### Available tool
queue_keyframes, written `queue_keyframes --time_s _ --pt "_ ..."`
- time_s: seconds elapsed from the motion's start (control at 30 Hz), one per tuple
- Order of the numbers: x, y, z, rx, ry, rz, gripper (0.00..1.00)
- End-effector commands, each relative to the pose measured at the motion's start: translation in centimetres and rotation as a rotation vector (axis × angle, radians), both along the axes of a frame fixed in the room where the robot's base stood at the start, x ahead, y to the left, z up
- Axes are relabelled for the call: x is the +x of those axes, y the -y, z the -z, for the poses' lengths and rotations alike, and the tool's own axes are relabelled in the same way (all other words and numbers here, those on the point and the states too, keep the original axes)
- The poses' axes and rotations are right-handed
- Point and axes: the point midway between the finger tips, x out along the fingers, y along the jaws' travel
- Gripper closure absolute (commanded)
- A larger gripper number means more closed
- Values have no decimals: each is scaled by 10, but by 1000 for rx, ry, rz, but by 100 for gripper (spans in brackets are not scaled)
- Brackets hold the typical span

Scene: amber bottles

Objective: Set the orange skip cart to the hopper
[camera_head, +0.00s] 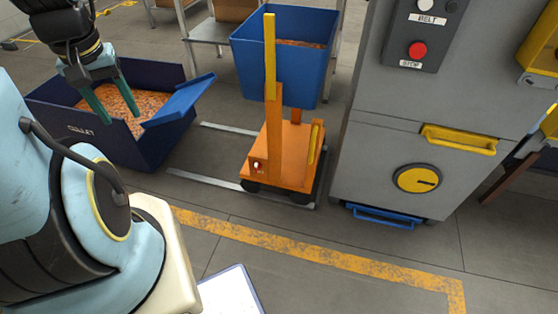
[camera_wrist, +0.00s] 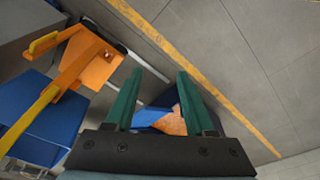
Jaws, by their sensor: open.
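The orange skip cart (camera_head: 292,155) stands upright on the floor in the middle, with a tall orange and yellow post. A blue skip (camera_head: 255,67) holding brownish-orange bits shows behind the post. To its left is a dark blue bin marked CULLET (camera_head: 70,142), full of orange bits, with a raised blue flap; I cannot tell whether it is the hopper. My gripper (camera_head: 122,118) is open and empty, its green fingers over this bin, well left of the cart. The wrist view shows the fingers apart (camera_wrist: 160,72) and the cart (camera_wrist: 95,65) at upper left.
Light floor rails (camera_head: 205,179) run between the bin and the cart. A grey machine (camera_head: 385,165) with a red stop button stands close right of the cart. A worn yellow floor line (camera_head: 300,252) crosses in front. The floor before the cart is clear.

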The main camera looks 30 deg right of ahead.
Motion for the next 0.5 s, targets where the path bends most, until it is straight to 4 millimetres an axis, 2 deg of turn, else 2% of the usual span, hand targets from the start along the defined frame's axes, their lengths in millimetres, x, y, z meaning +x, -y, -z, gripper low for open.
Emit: queue_keyframes --time_s 0.13,0.17,0.27,0.37,0.47,0.5 --pt "0 0 0 0 0 0 45" --pt "0 0 0 0 0 0 48" --pt "6 6 7 -1 4 15 48" --pt "25 28 29 -6 17 71 48" --pt "55 71 64 -14 41 167 48" --pt "68 94 80 -19 54 211 48"
